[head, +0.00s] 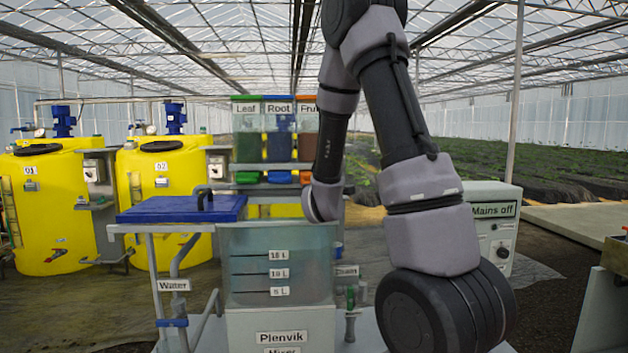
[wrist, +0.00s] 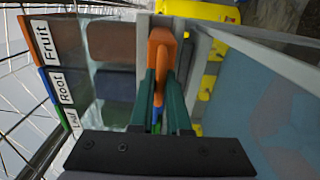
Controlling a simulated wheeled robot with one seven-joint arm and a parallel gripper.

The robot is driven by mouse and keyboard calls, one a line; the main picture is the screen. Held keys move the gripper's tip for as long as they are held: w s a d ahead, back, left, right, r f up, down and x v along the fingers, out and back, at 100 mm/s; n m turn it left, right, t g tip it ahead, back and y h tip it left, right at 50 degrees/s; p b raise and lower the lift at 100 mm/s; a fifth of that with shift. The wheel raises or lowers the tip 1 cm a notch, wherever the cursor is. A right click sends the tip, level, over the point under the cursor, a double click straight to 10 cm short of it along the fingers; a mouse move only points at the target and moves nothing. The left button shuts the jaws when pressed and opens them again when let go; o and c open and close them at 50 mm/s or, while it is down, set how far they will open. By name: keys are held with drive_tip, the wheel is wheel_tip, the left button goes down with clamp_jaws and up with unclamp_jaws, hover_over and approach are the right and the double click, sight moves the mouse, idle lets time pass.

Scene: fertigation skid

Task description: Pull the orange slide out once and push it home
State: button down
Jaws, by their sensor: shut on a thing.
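The orange slide (wrist: 160,48) shows in the wrist view as a narrow orange piece between the green fingers of my gripper (wrist: 161,88). The fingers are shut on it. In the head view a small part of the orange slide (head: 305,177) shows at the foot of the Fruit hopper (head: 306,135). My arm hides the rest of that hopper's right side, and my gripper is hidden there behind my wrist. How far the slide is out of its housing cannot be told.
The Root hopper (head: 279,140) and Leaf hopper (head: 247,140) stand left of the Fruit hopper, with blue and green slides. A Mains off box (head: 492,225) is at the right.

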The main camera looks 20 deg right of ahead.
drive_tip(key=shift+x, duration=3.15)
drive_tip(key=c, duration=1.2)
unclamp_jaws()
drive_tip(key=shift+w, duration=0.2)
drive_tip(key=shift+c, duration=0.2)
drive_tip(key=o, duration=0.5)
drive_tip(key=shift+v, duration=3.5)
